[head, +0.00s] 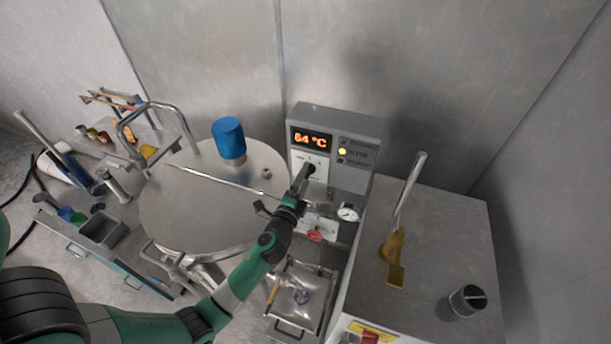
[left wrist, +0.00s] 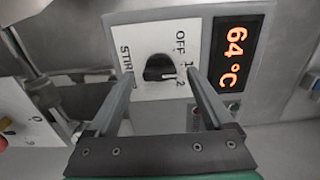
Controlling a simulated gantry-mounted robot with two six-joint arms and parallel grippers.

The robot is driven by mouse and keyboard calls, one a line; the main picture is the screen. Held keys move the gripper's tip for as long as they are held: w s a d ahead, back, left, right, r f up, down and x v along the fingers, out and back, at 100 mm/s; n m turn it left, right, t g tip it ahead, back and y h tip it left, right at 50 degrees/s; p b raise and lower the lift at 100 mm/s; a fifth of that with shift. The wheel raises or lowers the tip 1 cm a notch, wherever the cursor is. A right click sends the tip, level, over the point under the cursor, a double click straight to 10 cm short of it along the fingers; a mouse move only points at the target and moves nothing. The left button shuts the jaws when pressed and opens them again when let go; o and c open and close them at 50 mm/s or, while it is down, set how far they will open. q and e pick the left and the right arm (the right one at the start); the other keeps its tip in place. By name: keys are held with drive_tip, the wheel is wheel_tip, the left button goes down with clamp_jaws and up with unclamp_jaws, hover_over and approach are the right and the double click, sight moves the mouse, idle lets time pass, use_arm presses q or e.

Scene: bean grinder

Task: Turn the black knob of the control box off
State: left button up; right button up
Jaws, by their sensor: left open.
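The grey control box (head: 362,128) stands behind the round metal vessel, with an orange display (head: 310,140) reading 64 °C. Its black knob (left wrist: 160,68) sits on a white plate marked STIR, OFF, 1 and 2 in the left wrist view. The knob's exact pointing direction is hard to tell. My left gripper (head: 307,170) is at the front of the box in the head view and partly hides the knob. In the left wrist view its two fingers (left wrist: 160,75) are open, one on each side of the knob. I cannot tell whether they touch it. My right gripper is not in view.
A round metal lid (head: 210,205) with a blue cylinder (head: 229,138) on top is left of the box. A pressure gauge (head: 348,212) and red valve handle (head: 315,235) are below it. A grey cabinet (head: 440,240) stands to the right.

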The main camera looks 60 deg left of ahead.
use_arm(q)
drive_tip(key=shift+w+a, duration=0.4)
drive_tip(key=shift+a, duration=0.05)
clamp_jaws()
idle(0.3)
drive_tip(key=n+b, duration=0.3)
drive_tip(key=n, duration=0.1)
drive_tip(key=shift+f, duration=0.15)
drive_tip(key=shift+n+b, duration=1.4)
drive_tip(key=shift+n, duration=1)
drive_tip(key=shift+r, duration=0.2)
